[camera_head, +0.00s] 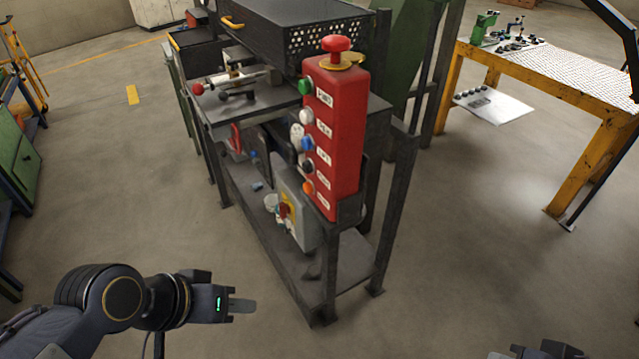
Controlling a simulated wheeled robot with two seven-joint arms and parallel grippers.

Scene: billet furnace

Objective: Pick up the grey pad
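I cannot pick out a grey pad with certainty. A pale grey flat sheet (508,109) lies low under the yellow table at the right, with several small dark round things along its edge. My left gripper (243,306) is at the lower left, over bare floor, left of the dark metal bench. Its flat grey fingertip points right; I see no gap between fingers and cannot tell whether it is open. My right gripper (500,355) shows only in part at the bottom edge, right of centre; its fingers are mostly cut off.
A dark metal bench (262,108) stands in the middle with a red button box (338,140) on its near corner. A grey switch box (296,208) sits on its lower shelf. A yellow table (575,170) is at the right, green cabinets (18,175) at the left. Floor between is clear.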

